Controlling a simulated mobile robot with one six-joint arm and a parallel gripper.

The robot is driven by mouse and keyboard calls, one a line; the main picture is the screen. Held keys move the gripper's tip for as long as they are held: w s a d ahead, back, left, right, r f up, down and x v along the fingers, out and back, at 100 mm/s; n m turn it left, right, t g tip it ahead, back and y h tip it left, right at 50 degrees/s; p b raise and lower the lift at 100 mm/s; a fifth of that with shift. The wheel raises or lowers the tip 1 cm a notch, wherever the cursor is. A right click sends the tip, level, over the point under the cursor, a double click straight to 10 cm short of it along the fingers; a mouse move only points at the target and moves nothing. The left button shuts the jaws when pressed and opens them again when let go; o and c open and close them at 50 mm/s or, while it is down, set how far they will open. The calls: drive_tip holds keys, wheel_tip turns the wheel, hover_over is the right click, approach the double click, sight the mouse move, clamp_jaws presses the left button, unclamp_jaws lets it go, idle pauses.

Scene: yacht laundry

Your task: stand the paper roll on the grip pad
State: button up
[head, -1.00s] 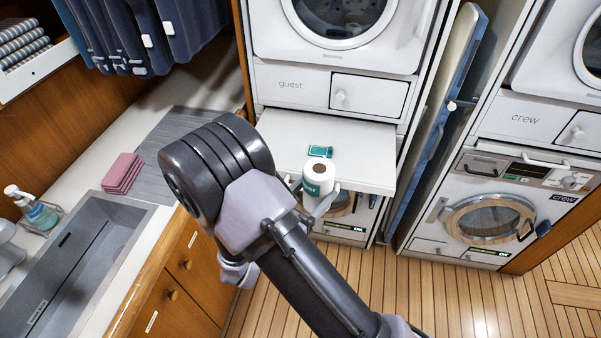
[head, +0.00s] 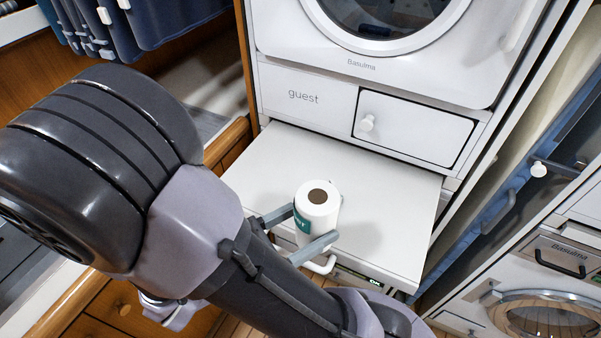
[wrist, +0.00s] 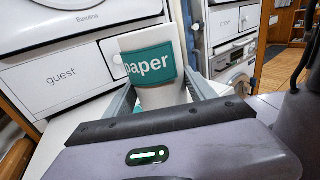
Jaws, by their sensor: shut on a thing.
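The paper roll (head: 318,212) is white with a teal label and a brown core hole on top. It is upright in the head view, and the wrist view shows its label (wrist: 151,66) reading "paper". My gripper (head: 314,222) is shut on the roll, one finger on each side. The roll is over the front part of a white pull-out shelf (head: 265,165); I cannot tell whether its base touches the shelf. The grip pad, teal in the earlier head view, does not show clearly now; the roll and gripper may hide it.
The white "guest" panel and a knobbed drawer (head: 408,129) rise behind the shelf, under a round-door machine (head: 390,50). The shelf is bare left and right of the roll. A folded board (head: 510,190) stands at the right. The wooden counter edge (head: 228,140) is at the left.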

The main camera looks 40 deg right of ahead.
drive_tip(key=w+d+b, duration=0.1)
drive_tip(key=w+d, duration=0.2)
drive_tip(key=w+d+f+b, duration=0.1)
drive_tip(key=w+d+b, duration=0.1)
drive_tip(key=w+d, duration=0.1)
drive_tip(key=w+d+b, duration=0.1)
drive_tip(key=w+d, duration=0.2)
drive_tip(key=shift+w+d+f, duration=0.35)
drive_tip(key=shift+f, duration=0.05)
wheel_tip(320, 180, down, 4)
drive_tip(key=b, duration=0.3)
drive_tip(key=shift+w+r+b, duration=0.1)
drive_tip(key=shift+r+b, duration=0.05)
drive_tip(key=shift+b, duration=0.25)
drive_tip(key=shift+d+r, duration=0.1)
drive_tip(key=shift+r, duration=0.2)
drive_tip(key=o, duration=1.5)
drive_tip(key=shift+p, duration=0.3)
